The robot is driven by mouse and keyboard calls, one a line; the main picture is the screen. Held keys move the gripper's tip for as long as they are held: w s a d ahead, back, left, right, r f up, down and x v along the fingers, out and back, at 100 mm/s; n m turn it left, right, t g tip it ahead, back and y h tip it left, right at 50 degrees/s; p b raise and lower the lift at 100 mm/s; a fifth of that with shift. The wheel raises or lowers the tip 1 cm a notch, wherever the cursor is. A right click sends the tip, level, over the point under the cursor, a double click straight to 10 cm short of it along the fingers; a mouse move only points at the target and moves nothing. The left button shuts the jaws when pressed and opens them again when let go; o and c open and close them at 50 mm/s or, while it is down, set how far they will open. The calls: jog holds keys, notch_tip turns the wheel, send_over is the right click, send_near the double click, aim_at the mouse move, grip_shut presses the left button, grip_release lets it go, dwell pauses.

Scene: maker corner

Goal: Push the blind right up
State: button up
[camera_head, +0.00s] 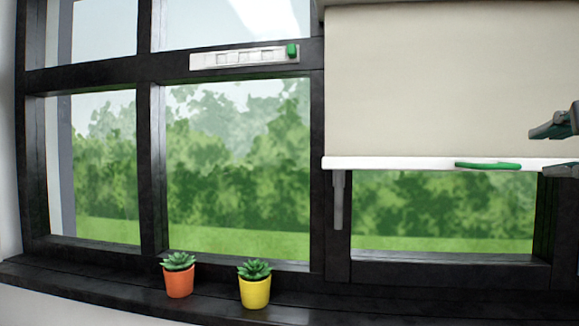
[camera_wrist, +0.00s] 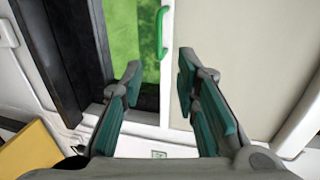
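The beige blind (camera_head: 430,85) hangs part way down over the right window pane, with a strip of glass showing below it. Its white bottom bar (camera_head: 390,163) carries a green handle (camera_head: 487,165). My gripper (camera_head: 540,152) is at the right edge of the head view, its fingers apart, to the right of the handle and empty. In the wrist view my gripper (camera_wrist: 158,80) is open, and the green handle (camera_wrist: 163,32) shows beyond the fingertips, apart from them. The blind (camera_wrist: 220,60) fills the right of that view.
An orange pot (camera_head: 178,284) and a yellow pot (camera_head: 255,291) with succulents stand on the dark sill, left of the blind. A dark latch or stay (camera_head: 338,200) hangs at the frame below the bar. A white vent with a green knob (camera_head: 245,57) sits on the frame.

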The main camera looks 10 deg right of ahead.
aim_at(501, 166)
jog(key=b+x, duration=0.1)
jog(key=x, duration=1.2)
jog(key=shift+w+d+f+b, duration=0.1)
jog(key=shift+w+f+b, duration=0.05)
jog(key=shift+w+b, duration=0.15)
grip_shut()
